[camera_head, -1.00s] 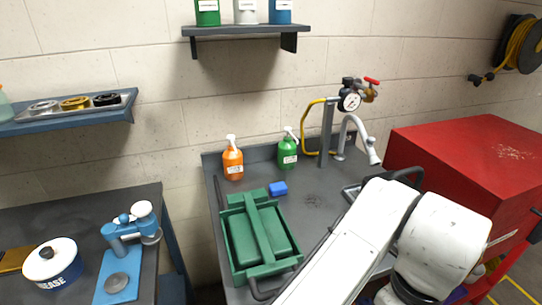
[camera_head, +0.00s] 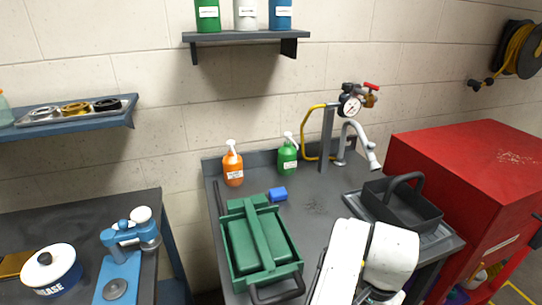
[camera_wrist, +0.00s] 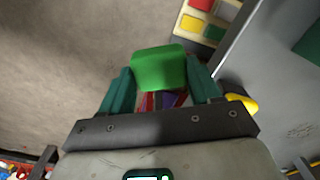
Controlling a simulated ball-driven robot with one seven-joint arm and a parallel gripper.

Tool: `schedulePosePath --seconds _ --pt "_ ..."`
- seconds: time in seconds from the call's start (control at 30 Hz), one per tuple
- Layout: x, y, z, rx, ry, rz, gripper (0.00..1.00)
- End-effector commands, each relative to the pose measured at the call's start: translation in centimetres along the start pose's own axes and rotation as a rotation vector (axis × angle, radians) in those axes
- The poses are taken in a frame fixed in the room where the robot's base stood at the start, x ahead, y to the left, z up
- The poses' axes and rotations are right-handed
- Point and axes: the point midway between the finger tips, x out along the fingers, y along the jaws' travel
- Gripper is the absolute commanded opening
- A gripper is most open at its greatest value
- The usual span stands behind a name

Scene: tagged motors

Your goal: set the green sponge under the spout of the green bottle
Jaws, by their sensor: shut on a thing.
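In the wrist view, my gripper (camera_wrist: 160,77) is shut on the green sponge (camera_wrist: 158,64), with one teal finger on each side of it. The sponge is held clear, above what looks like floor. In the head view, the green bottle (camera_head: 287,155) stands upright at the back of the grey bench, its pale spout on top. The bench surface around its foot is bare. My arm shows at the lower right of the head view; my gripper and the green sponge are out of sight there.
An orange bottle (camera_head: 232,167) stands left of the green one. A gauge stand and tap (camera_head: 327,140) are to the right, with a black caddy (camera_head: 418,212) nearer the red cabinet (camera_head: 470,165).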

Motion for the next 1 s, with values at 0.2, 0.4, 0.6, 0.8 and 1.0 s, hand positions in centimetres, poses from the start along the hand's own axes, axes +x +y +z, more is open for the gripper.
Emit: schedulePosePath --seconds 0.2,0.4,0.6,0.8,1.0 --pt "4.2 -0.2 -0.3 -0.444 0.000 0.004 0.34" --pt "6.5 -0.2 -0.1 -0.694 0.000 0.002 0.34" --pt "8.3 0.1 0.7 -0.772 -0.002 -0.003 0.34" --pt "11.2 1.7 2.5 -0.774 -0.003 -0.004 0.34" --pt "12.6 2.7 3.1 -0.768 -0.001 -0.002 0.34"
